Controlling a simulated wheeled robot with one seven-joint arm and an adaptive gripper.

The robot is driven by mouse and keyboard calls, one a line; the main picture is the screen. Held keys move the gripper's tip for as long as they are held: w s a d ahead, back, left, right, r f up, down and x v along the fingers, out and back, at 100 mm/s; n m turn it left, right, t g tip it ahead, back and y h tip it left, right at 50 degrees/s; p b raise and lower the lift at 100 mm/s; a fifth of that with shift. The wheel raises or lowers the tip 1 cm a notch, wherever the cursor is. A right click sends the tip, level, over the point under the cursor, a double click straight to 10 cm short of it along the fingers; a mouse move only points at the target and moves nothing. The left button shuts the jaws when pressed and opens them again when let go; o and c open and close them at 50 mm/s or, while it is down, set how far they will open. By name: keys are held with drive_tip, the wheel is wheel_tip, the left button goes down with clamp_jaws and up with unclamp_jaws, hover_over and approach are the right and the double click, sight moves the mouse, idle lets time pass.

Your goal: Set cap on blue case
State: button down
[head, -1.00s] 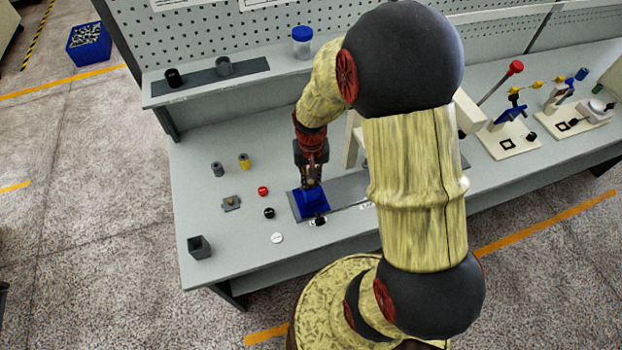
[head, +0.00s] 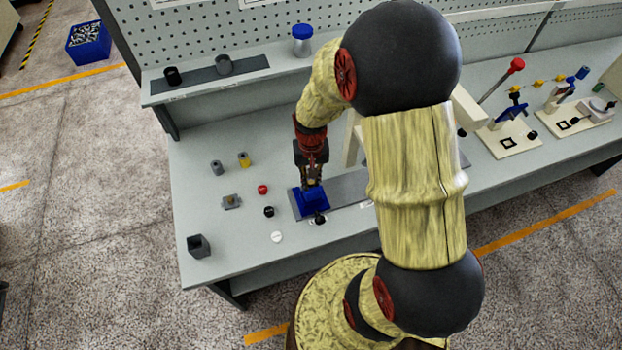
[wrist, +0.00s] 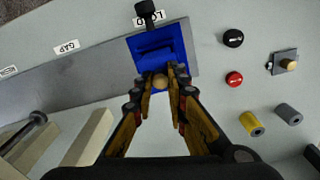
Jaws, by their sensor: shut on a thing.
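The blue case (head: 314,208) sits at the left end of a grey strip on the bench. It also shows in the wrist view (wrist: 158,44), just ahead of the fingertips. My gripper (head: 312,183) is low over the back of the case, pointing down. In the wrist view its fingers are shut on a round tan knob (wrist: 160,82), which looks like the cap's handle. The body of the cap is hard to tell apart from the blue below it. I cannot tell whether it touches the case.
A grey plate with a tan knob (head: 231,202), a red button (head: 263,190), a black button (head: 269,212) and a white disc (head: 277,237) lie left of the case. A black knob (head: 320,219) stands at its front edge. A dark open box (head: 198,246) is at front left.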

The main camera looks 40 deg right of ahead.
drive_tip(key=c, duration=1.7)
unclamp_jaws()
wheel_tip(320, 180, up, 12)
drive_tip(key=shift+f, duration=0.1)
drive_tip(key=s+a+r+n+t+b, duration=0.2)
drive_tip(key=s+a+r, duration=0.1)
drive_tip(key=s+a, duration=0.1)
drive_tip(key=s+a+r+n+t+b, duration=0.1)
drive_tip(key=s+a+r+n+b, duration=0.1)
drive_tip(key=s+a+r+b, duration=0.1)
drive_tip(key=s+a+r+n+t+b, duration=0.1)
drive_tip(key=s+a+r+t+b, duration=0.1)
drive_tip(key=s+a+r, duration=0.2)
drive_tip(key=shift+s+a+r+n+t, duration=0.1)
drive_tip(key=shift+s+a+n+t, duration=0.25)
drive_tip(key=shift+s+a, duration=0.25)
